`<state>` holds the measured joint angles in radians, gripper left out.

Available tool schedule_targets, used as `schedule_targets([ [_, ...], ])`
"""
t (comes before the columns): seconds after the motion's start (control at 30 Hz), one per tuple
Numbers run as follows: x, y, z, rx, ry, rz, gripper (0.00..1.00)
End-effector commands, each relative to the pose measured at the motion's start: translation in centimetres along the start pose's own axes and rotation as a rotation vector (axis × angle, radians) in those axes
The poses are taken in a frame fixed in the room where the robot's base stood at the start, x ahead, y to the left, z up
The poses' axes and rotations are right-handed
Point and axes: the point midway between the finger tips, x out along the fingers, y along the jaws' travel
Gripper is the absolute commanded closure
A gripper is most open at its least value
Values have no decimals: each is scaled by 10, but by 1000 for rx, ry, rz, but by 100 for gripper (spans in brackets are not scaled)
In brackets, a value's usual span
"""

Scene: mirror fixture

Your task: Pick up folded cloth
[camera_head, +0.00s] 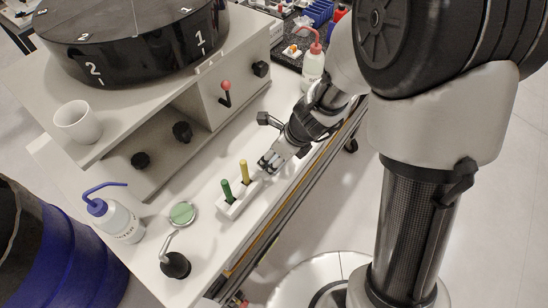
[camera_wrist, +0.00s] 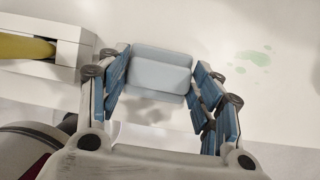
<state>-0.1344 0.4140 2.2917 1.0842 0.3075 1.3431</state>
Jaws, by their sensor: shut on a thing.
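The folded cloth (camera_wrist: 160,72) is a pale blue-grey, rounded rectangular pad in the wrist view. My gripper (camera_wrist: 160,82) is shut on it, with one blue-padded finger at each of its short sides. A soft shadow lies on the white surface near the cloth; I cannot tell for certain how high it is held. In the head view my gripper (camera_head: 268,164) is low over the white bench, just right of the holder with the green and yellow handles. The cloth is too small and covered there to make out clearly.
The white holder (camera_head: 232,208) with green (camera_head: 227,191) and yellow (camera_head: 244,172) handles stands close left of my gripper. A blue-topped wash bottle (camera_head: 113,217), a green round dish (camera_head: 182,213) and a red-topped bottle (camera_head: 313,62) are on the bench. Pale green smears (camera_wrist: 252,57) mark the surface.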

Motion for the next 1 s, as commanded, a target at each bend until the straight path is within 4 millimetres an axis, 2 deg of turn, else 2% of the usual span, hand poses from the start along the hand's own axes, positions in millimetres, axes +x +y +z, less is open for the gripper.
schedule_targets([
  [0.07, 0, 0, 0, 0, 0, 0, 60],
  [0.33, -2, 0, 1, 0, 0, 0, 60],
  [0.53, -17, 0, 7, -1, -1, 0, 60],
  [0.77, -59, 0, 25, -2, -2, -1, 60],
  [1.0, -118, 0, 49, -3, -1, -1, 60],
])
